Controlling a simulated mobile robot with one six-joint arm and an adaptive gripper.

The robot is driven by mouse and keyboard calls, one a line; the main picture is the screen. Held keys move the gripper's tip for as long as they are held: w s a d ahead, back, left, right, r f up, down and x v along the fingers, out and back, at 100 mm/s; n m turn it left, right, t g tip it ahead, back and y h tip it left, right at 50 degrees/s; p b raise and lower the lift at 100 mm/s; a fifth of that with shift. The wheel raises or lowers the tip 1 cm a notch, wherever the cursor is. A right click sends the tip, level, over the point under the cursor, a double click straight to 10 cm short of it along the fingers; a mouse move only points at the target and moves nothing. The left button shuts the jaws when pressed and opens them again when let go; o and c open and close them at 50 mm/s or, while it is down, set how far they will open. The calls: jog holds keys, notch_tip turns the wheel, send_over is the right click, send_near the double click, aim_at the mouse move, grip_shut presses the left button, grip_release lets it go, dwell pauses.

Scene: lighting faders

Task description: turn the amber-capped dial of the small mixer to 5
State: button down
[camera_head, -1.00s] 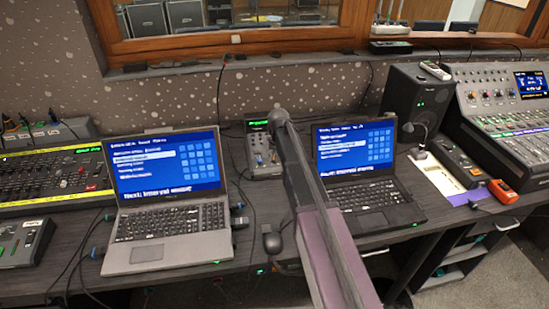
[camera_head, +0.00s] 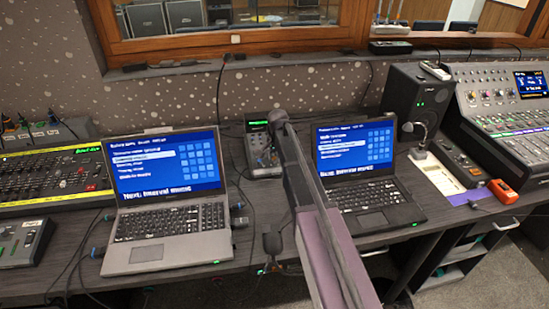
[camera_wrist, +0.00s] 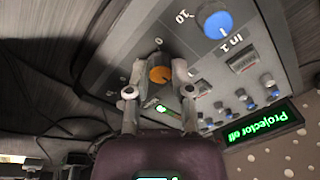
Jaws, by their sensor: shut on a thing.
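The small mixer (camera_head: 257,130) stands at the back of the desk between two laptops, partly hidden behind my arm in the head view. In the wrist view its grey panel (camera_wrist: 232,65) fills the upper right. The amber-capped dial (camera_wrist: 160,74) sits between the two fingers of my gripper (camera_wrist: 158,80), which is shut on it from both sides. In the head view the fingertips are hard to make out.
A blue-capped dial (camera_wrist: 217,25) is close by on the panel, with small blue knobs (camera_wrist: 248,103) and a lit "Projector off" display (camera_wrist: 260,124). Laptops (camera_head: 170,235) (camera_head: 375,205) flank the mixer. A larger mixer (camera_head: 60,178) is at left, a speaker (camera_head: 415,100) at right.

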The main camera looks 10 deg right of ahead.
jog(key=shift+s, duration=0.15)
jog(key=c, duration=0.5)
grip_release()
jog(key=shift+n, duration=0.4)
